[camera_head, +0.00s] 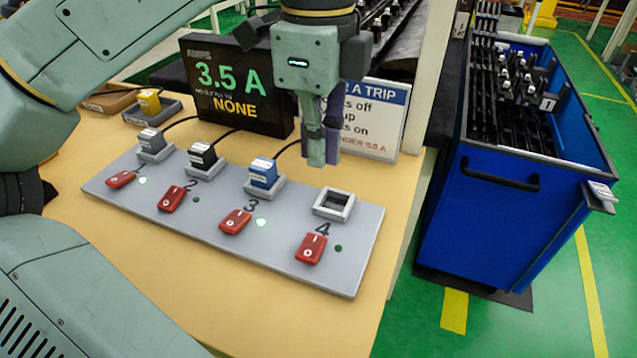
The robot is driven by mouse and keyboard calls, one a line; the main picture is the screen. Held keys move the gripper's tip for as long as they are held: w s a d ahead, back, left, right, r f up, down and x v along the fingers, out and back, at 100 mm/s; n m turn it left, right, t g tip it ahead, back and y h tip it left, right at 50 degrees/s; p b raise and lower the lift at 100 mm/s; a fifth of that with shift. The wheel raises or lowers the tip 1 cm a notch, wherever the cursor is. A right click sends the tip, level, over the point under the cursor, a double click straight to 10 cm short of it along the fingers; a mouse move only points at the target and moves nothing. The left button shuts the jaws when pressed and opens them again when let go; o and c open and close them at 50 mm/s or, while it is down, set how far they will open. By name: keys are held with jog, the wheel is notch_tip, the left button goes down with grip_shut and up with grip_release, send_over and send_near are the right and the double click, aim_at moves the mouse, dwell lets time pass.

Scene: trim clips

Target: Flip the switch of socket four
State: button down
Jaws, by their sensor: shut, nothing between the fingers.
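The red switch of socket four (311,248) is at the right end of the grey power strip (365,233). The small lamp (338,248) beside it is dark green, unlit. Socket four (334,204), a pale square frame behind the switch, is empty. My gripper (318,160) points down, shut and empty, above and behind socket four in the picture, apart from the switch. The other red switches are switch one (121,179), switch two (171,198) and switch three (235,221). The lamps of one and three glow; the lamp of two is dark.
Grey (151,143), black (203,158) and blue (263,173) plugs sit in sockets one to three. A display (237,85) reads 3.5 A and NONE. A sign (372,125) stands behind. A yellow plug (150,102) lies in a tray. A blue cart (530,180) stands right.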

aim_at(318, 234)
notch_tip(318, 234, down, 13)
jog(key=shift+f, duration=0.15)
jog(key=shift+d, duration=0.1)
dwell(0.4)
